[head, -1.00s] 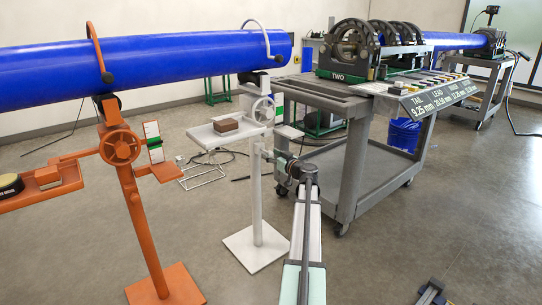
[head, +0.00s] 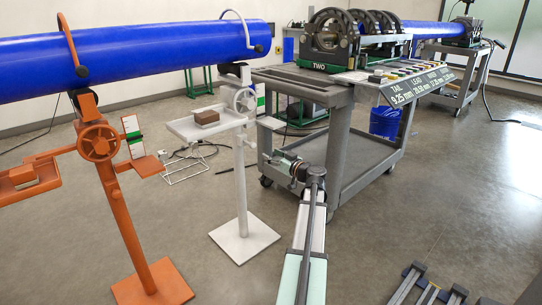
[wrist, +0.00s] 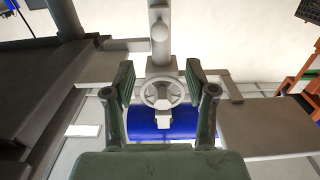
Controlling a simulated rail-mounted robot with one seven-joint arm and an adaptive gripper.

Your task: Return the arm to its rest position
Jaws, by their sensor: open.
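My arm (head: 312,215) reaches up from the bottom of the head view, and its end bends left between the white pipe stand (head: 240,185) and the grey cart (head: 345,110). In the wrist view my gripper (wrist: 160,82) has its two dark green fingers spread apart with nothing between them. Beyond the fingers, the handwheel (wrist: 162,93) of the white stand shows in the gap, with the blue pipe (wrist: 160,133) behind it. The gripper looks apart from the wheel. In the head view the fingers are too small to make out.
The blue pipe (head: 130,58) also rests over an orange stand (head: 125,210) at left. A brown block (head: 207,117) lies on the white stand's tray. The cart carries a fusion machine (head: 345,38) and a reading panel (head: 415,88). Dark rails (head: 428,285) lie lower right. Open floor lies right of my arm.

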